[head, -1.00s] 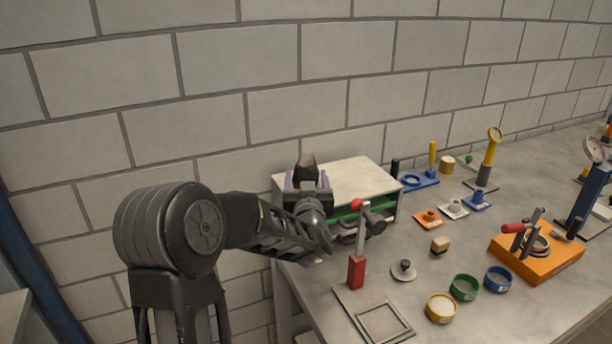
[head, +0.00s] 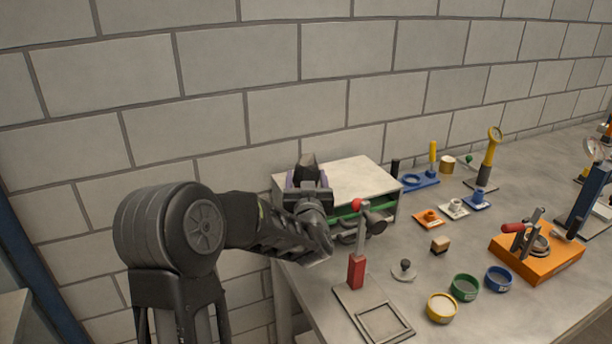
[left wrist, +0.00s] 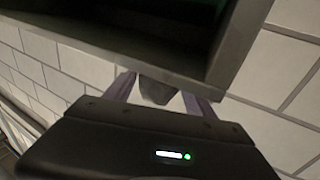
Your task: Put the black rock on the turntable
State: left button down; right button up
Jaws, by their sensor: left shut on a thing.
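The black rock (head: 308,159) shows as a dark, angular lump at the tip of my left gripper (head: 307,172). In the left wrist view the rock (left wrist: 155,91) sits between the two purple fingers of my left gripper (left wrist: 160,88), which is shut on it. Part of the rock is hidden by the gripper body and by a grey edge in front. The gripper is at the left end of the pale box-like cabinet (head: 362,178). I cannot clearly pick out the turntable; a small grey disc with a dark knob (head: 404,272) lies on the bench. My right gripper is not in view.
A red post with a lever (head: 356,270) stands right of my forearm, beside a square frame (head: 384,322). Yellow, green and blue bowls (head: 466,287) sit near the front. An orange block with a clamp (head: 537,258) is at right. A block wall rises behind.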

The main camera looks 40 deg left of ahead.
aim_at(306, 170)
pick_arm(q)
notch_tip(306, 170, up, 10)
jog(key=shift+r, duration=0.15)
dwell(0.5)
dwell(0.6)
